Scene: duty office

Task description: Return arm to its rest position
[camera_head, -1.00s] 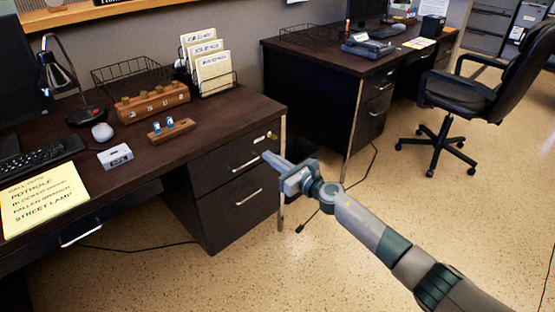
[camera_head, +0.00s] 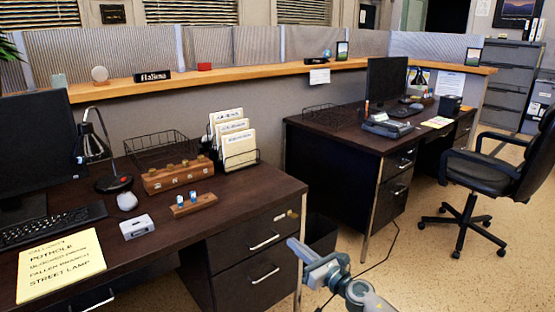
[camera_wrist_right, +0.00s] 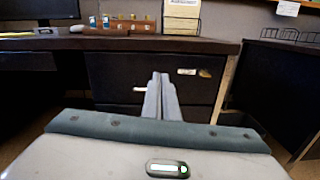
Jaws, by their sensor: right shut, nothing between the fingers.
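My right gripper (camera_head: 293,244) shows at the bottom of the head view, in front of the right end of the near desk's drawers (camera_head: 262,262). Its two fingers are shut together with nothing between them. In the right wrist view the closed fingers (camera_wrist_right: 161,98) point at the drawer fronts, apart from them as far as I can tell. Only the gripper and wrist of my right arm (camera_head: 360,292) show in the head view; the rest is cut off below. My left gripper is in neither view.
The near desk (camera_head: 150,232) holds a wooden stamp rack (camera_head: 178,176), a file sorter (camera_head: 240,150), a notepad (camera_head: 60,265) and a keyboard (camera_head: 45,226). A second desk (camera_head: 335,150) and an office chair (camera_head: 490,180) stand to the right. Open floor (camera_head: 430,270) lies between.

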